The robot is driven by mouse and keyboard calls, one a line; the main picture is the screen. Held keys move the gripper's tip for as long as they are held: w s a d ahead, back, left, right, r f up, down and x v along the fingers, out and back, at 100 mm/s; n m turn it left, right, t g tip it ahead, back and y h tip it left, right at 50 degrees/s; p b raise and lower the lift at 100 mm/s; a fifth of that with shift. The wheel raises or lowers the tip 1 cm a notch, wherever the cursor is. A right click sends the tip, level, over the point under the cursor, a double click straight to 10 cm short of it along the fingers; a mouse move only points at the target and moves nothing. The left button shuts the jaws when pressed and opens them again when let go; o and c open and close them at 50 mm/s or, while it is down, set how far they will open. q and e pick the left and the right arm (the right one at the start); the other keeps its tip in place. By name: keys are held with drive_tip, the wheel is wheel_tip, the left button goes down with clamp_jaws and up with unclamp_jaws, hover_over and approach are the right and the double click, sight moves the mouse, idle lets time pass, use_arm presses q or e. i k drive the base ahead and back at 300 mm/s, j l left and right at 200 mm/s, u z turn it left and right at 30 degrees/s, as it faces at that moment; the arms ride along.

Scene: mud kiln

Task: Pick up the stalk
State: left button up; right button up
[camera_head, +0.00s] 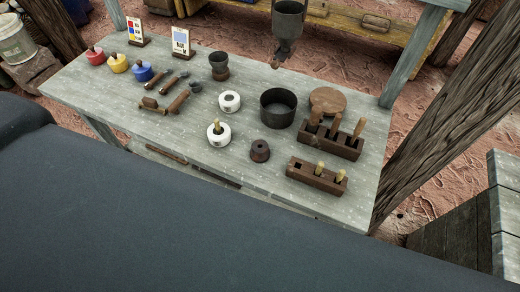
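One short yellowish stick (217,126) pokes up from a white round pot (218,137) near the table's middle. I cannot tell which piece is the stalk. Neither of my grippers is in view.
A dark pot (278,107), a white ring-shaped jar (229,101) and a small brown pot (260,150) stand mid-table. Red, yellow and blue jars (142,72) stand at left. A dark cylindrical vessel (288,20) is above the back edge. A thick post (450,110) rises at right.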

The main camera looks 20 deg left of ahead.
sight(321, 165)
drive_tip(key=j+z, duration=0.1)
drive_tip(key=z, duration=0.3)
drive_tip(key=j+z, duration=0.1)
drive_tip(key=z, duration=0.35)
drive_tip(key=j+z, duration=0.1)
drive_tip(key=z, duration=0.3)
drive_tip(key=k+z, duration=0.1)
drive_tip(key=z, duration=0.3)
drive_tip(key=k+j+z, duration=0.55)
drive_tip(key=k+z, duration=0.15)
drive_tip(key=k+j, duration=0.15)
drive_tip(key=k, duration=0.15)
drive_tip(key=k+j, duration=0.1)
drive_tip(key=k, duration=0.2)
